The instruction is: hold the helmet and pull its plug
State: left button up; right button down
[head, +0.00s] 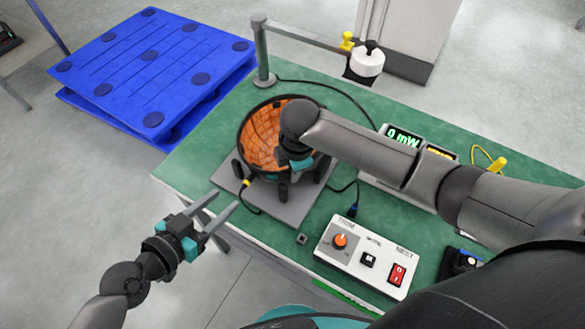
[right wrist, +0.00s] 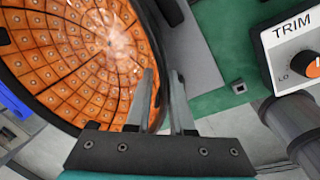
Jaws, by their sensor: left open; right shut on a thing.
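The helmet (head: 258,140) is an upturned bowl with an orange tiled inside and a dark rim, standing on a grey plate (head: 292,210). Its inside also fills the left of the right wrist view (right wrist: 75,55). My right gripper (right wrist: 163,78) is shut on the helmet's rim, one finger inside and one outside; in the head view my own arm hides its fingertips. A small plug with a yellow band (head: 246,183) is at the helmet's near left side, with a black cable running from it. My left gripper (head: 225,200) is open and empty, close to the plug but apart from it.
A white control box (head: 366,258) with an orange knob and red switch stands in front on the green table (head: 210,150). A display (head: 402,137) reads 0 mW. A post (head: 263,50) carries a bar behind. A blue pallet (head: 155,65) lies on the floor.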

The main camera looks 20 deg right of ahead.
aim_at(244, 184)
jog(key=shift+s+d+f, duration=0.1)
pick_arm(q)
jog(key=shift+x, duration=4.55)
grip_shut()
jog(key=shift+s+a, duration=0.15)
jog(key=shift+s, duration=0.05)
jog(key=shift+s+a, duration=1.95)
jog(key=shift+a, duration=0.05)
